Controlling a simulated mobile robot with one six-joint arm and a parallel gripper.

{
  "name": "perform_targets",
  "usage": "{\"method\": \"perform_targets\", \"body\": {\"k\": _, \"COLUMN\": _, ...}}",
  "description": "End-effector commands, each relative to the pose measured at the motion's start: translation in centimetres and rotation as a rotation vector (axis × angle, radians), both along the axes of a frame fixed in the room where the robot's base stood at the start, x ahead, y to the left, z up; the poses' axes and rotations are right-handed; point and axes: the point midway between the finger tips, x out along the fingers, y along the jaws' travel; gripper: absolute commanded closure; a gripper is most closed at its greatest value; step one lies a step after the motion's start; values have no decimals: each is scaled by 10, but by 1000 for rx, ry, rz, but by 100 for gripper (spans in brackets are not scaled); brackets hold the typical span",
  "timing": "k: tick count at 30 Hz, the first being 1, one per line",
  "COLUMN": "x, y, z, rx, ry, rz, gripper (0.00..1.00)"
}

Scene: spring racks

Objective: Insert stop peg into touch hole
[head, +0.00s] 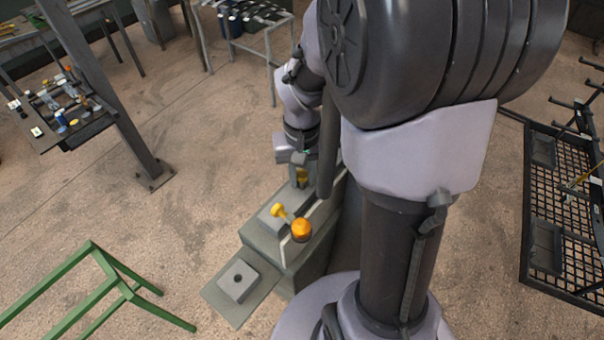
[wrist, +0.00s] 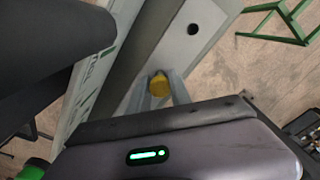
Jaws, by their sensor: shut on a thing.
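My gripper (head: 300,165) is shut on a yellow peg (head: 302,176) above the far part of a grey stepped stand (head: 262,240). In the wrist view the yellow peg (wrist: 159,84) shows its round end between the fingers; the rest of it is hidden. A dark round hole (wrist: 193,28) lies in a grey surface ahead of the peg, apart from it. In the head view a dark hole (head: 238,280) shows in a small block on the stand's low near plate. I cannot tell which hole is the touch hole.
A yellow knob (head: 278,210) and an orange knob (head: 301,229) stand on the stand near my gripper. A green frame (head: 95,285) is at lower left. A black mesh rack (head: 565,210) is at right. Open floor lies left of the stand.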

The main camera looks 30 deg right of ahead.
Motion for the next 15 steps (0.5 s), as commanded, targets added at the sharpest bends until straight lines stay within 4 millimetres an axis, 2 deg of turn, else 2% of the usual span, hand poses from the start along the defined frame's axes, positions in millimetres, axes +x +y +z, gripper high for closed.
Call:
{"method": "perform_targets", "body": {"k": 5, "x": 0, "y": 0, "z": -5, "rx": 0, "ry": 0, "rz": 0, "gripper": 100}}
{"method": "perform_targets", "body": {"k": 6, "x": 0, "y": 0, "z": -5, "rx": 0, "ry": 0, "rz": 0, "gripper": 70}}
{"method": "perform_targets", "body": {"k": 9, "x": 0, "y": 0, "z": -4, "rx": 0, "ry": 0, "rz": 0, "gripper": 50}}
{"method": "perform_targets", "body": {"k": 15, "x": 0, "y": 0, "z": -4, "rx": 0, "ry": 0, "rz": 0, "gripper": 50}}
